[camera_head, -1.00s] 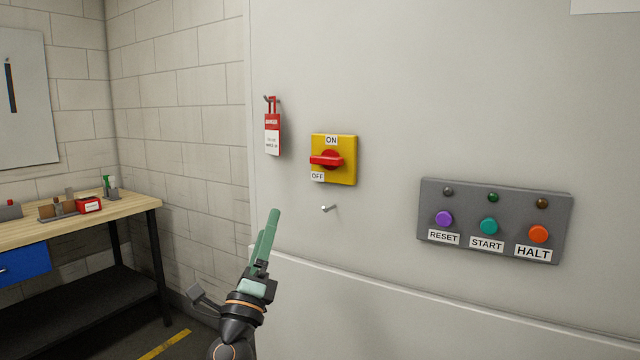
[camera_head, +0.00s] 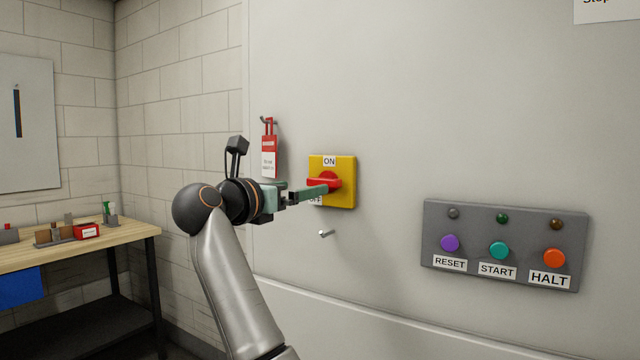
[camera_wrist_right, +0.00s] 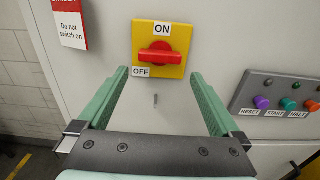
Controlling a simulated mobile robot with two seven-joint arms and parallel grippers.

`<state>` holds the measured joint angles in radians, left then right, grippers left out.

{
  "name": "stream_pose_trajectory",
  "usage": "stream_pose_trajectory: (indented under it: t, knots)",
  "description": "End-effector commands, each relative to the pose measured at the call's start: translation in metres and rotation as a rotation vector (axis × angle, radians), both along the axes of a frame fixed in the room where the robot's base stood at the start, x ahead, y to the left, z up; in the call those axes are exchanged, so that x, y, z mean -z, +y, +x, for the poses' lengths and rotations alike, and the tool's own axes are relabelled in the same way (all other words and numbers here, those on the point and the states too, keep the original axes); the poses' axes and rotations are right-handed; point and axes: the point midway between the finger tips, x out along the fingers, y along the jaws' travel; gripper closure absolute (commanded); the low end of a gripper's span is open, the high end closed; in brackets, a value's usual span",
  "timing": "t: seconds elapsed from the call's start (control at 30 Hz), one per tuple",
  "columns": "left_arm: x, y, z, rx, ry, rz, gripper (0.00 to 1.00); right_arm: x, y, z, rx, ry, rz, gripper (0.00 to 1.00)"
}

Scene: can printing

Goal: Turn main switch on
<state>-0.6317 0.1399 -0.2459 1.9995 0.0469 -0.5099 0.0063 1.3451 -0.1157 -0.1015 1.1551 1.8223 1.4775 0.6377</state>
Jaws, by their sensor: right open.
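The main switch is a yellow square plate (camera_head: 345,194) on the pale cabinet wall, with ON and OFF labels. Its red handle (camera_wrist_right: 160,54) lies nearly level, its left end just above the OFF label at the lower left. My right gripper (camera_head: 322,191) is open and empty, its green fingers pointing at the switch. In the right wrist view its two fingers (camera_wrist_right: 157,77) stand wide apart, below and to either side of the handle. In the head view the fingers overlap the plate's left part and partly hide the OFF label. I cannot tell whether they touch it. My left gripper is not in view.
A red and white tag (camera_head: 269,157) hangs on a hook left of the switch. A small metal peg (camera_head: 326,233) sticks out below it. A grey panel (camera_head: 436,216) with RESET, START and HALT buttons is at right. A workbench (camera_head: 135,237) stands at far left.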

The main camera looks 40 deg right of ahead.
Motion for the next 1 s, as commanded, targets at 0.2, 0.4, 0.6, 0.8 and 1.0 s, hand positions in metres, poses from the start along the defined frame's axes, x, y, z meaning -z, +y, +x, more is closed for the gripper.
stream_pose_trajectory:
  t: [0.2,0.4,0.6,0.8,1.0]
  knots:
    - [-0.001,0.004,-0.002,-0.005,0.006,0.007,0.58,-0.003,-0.044,0.016,0.005,0.001,-0.005,0.0]
    - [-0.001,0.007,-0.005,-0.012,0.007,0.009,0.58,-0.002,-0.068,0.027,0.003,-0.001,-0.004,0.0]
    - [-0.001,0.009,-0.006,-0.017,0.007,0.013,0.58,-0.001,-0.075,0.031,0.001,0.0,-0.003,0.0]
    - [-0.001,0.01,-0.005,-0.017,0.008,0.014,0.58,0.0,-0.075,0.031,0.0,0.0,-0.003,0.0]
    - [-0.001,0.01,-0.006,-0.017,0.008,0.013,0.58,0.0,-0.075,0.031,0.001,0.0,-0.002,0.2]
